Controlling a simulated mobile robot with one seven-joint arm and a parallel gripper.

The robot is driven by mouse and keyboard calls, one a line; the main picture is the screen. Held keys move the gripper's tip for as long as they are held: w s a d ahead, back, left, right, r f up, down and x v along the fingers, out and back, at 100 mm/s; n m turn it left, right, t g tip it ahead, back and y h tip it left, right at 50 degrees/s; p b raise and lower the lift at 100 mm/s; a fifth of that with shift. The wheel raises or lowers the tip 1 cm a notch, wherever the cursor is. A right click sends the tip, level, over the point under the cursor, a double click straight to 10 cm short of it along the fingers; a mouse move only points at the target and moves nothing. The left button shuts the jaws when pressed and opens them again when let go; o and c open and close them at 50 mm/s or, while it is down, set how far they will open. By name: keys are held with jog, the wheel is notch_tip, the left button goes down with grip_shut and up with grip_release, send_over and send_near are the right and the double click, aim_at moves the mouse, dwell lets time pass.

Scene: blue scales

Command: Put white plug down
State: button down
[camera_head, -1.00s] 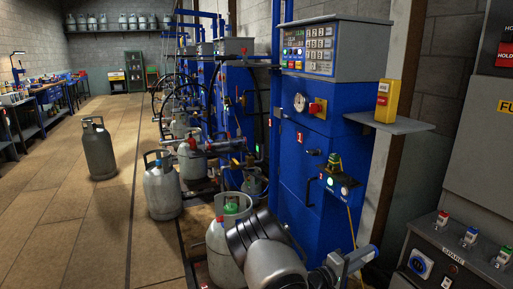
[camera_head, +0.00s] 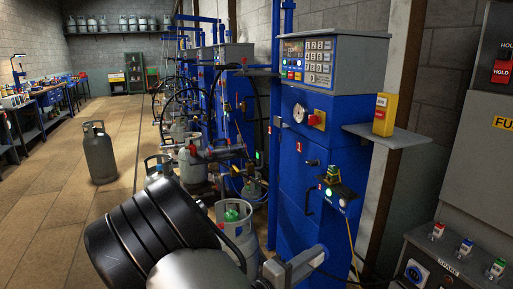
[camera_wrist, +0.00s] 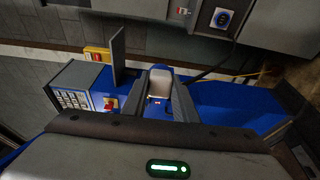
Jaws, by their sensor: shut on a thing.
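The white plug (camera_wrist: 160,82) looks pale grey in the wrist view. It sits between the two dark fingers of my gripper (camera_wrist: 161,90), which are shut on it. Its lower part is partly hidden by the gripper body. In the head view my gripper (camera_head: 300,264) is at the bottom centre, in front of the blue filling cabinet (camera_head: 330,130). I cannot make out the plug there.
A small shelf (camera_head: 390,139) with a yellow box (camera_head: 384,114) juts out right of the cabinet. A grey control panel (camera_head: 455,262) with a blue socket (camera_head: 415,272) stands at lower right. Gas cylinders (camera_head: 98,152) stand to the left, where some floor is clear.

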notch_tip(320, 180, up, 13)
jog(key=n+t+y+p, duration=0.4)
jog(key=y+p, duration=0.1)
jog(key=p, duration=1.2)
jog(key=shift+d+r+t, duration=0.15)
jog(key=shift+r+t, duration=0.05)
jog(key=shift+t, duration=0.2)
jog(key=shift+d, duration=0.1)
